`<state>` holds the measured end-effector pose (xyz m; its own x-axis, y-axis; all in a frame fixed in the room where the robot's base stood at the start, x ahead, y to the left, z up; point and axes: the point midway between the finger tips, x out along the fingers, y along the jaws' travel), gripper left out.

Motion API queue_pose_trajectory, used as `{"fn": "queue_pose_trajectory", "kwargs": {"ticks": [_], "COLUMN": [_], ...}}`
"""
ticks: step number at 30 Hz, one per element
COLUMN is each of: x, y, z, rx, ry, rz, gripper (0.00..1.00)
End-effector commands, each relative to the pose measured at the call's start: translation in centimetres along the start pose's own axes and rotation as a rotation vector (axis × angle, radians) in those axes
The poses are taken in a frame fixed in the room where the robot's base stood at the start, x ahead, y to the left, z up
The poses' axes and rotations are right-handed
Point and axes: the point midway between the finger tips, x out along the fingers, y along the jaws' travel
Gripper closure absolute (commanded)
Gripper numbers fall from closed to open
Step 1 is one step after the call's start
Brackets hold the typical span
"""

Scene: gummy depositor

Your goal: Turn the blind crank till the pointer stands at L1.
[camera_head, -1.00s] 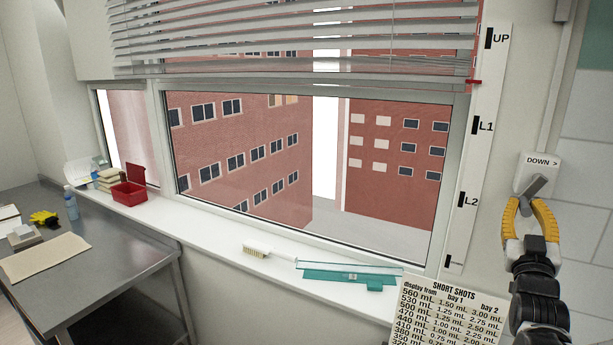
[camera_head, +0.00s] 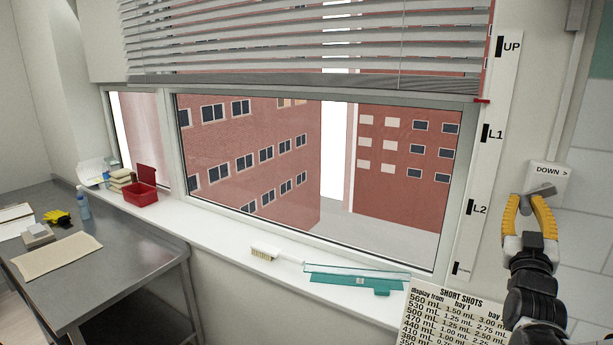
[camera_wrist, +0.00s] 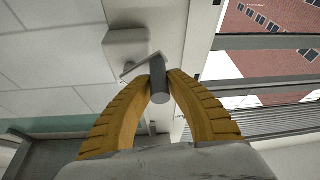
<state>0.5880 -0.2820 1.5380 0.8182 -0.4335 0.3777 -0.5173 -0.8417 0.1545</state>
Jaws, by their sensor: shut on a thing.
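The blind (camera_head: 300,45) hangs partly lowered over the window. Its red pointer (camera_head: 482,101) stands between UP and the L1 mark (camera_head: 485,132) on the white scale strip (camera_head: 476,180), somewhat nearer L1. The crank box (camera_head: 550,177), labelled "DOWN >", is on the wall to the right, with the grey crank (camera_head: 541,191) on its front. My gripper (camera_head: 530,200) is shut on the crank's handle, just below the box. In the wrist view the grey handle (camera_wrist: 160,88) sits between the yellow fingertips, and the box (camera_wrist: 125,48) is behind it.
The sill (camera_head: 225,235) holds a red box (camera_head: 142,192), a brush (camera_head: 265,253) and a teal tool (camera_head: 350,280). A "SHORT SHOTS" chart (camera_head: 440,315) is left of my arm. A metal table (camera_head: 110,265) is at the left. The wall around the crank looks clear.

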Motion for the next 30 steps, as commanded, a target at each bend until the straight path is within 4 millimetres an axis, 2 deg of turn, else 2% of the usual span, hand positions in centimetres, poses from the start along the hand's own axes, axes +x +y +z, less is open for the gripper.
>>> {"fn": "queue_pose_trajectory", "kwargs": {"ticks": [6,14,19,26,30], "x": [0.8,0.8,1.3,1.2,0.9], "y": [-0.5,-0.6,-0.4,-0.3,0.0], "z": [-1.9,-1.8,-2.9,-2.6,-1.8], "rx": [0.000,0.000,0.000,0.000,0.000], "ry": [0.001,0.000,0.000,0.000,0.000], "rz": [-0.003,-0.003,-0.003,-0.002,0.000], "gripper": [1.00,1.00,1.00,1.00,1.00]}}
